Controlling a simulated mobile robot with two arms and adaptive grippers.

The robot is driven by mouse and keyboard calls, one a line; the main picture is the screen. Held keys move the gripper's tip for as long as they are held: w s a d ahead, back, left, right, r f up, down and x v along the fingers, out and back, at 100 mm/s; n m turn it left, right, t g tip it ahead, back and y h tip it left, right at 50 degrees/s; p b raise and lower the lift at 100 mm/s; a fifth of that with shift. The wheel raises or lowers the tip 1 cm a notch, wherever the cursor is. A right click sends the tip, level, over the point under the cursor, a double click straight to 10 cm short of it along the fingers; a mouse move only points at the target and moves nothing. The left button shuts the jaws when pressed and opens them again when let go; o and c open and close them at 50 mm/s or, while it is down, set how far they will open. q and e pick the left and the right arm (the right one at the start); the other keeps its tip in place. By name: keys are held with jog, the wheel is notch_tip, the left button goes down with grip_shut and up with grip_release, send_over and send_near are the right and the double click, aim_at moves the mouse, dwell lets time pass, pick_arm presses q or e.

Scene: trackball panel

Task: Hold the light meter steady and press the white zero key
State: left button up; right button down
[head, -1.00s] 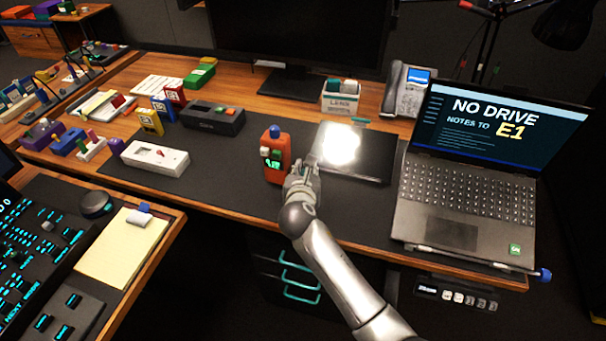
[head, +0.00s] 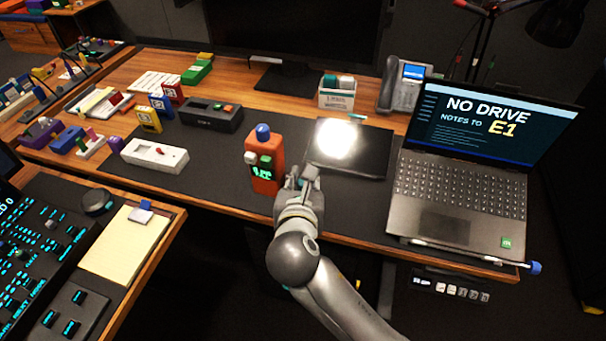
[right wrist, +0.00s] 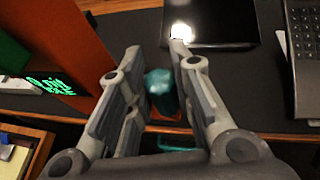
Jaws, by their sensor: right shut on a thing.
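The light meter (head: 279,165) is an orange block with a blue dome on top and a lit green display. It stands near the front of the dark desk mat. Its white key (head: 251,158) is on the front face, beside a dark green key (head: 265,160). My right gripper (head: 303,179) is just to the right of the meter. In the right wrist view the orange meter (right wrist: 75,40) rises beside the left finger; the white key does not show there. My right gripper (right wrist: 155,75) is shut on a small teal thing (right wrist: 158,83), whose link to the meter is unclear. My left gripper is out of view.
An open laptop (head: 462,205) and a dark tablet (head: 365,160) with a bright glare lie to the right.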

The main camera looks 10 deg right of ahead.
dwell(0.3)
jog(key=shift+w+d+f+b, duration=0.15)
jog(key=shift+w+f+b, duration=0.05)
jog(key=shift+w+f, duration=1.4)
jog(key=shift+w+d+f+b, duration=0.2)
jog(key=shift+w+f, duration=1.25)
jog(key=shift+w, duration=0.35)
jog(key=shift+w+d+f+b, duration=0.15)
jog(key=shift+w+f+b, duration=0.05)
jog(key=shift+w+f, duration=1.4)
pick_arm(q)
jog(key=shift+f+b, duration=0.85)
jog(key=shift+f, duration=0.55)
pick_arm(e)
jog(key=shift+w+d+f, duration=0.1)
jog(key=shift+w+f, duration=0.65)
jog(key=shift+w, duration=0.25)
jog(key=shift+w+d+f, duration=0.1)
jog(key=shift+w+f, duration=0.65)
jog(key=shift+w, duration=0.25)
jog(key=shift+s+f, duration=0.1)
jog(key=shift+f, duration=0.3)
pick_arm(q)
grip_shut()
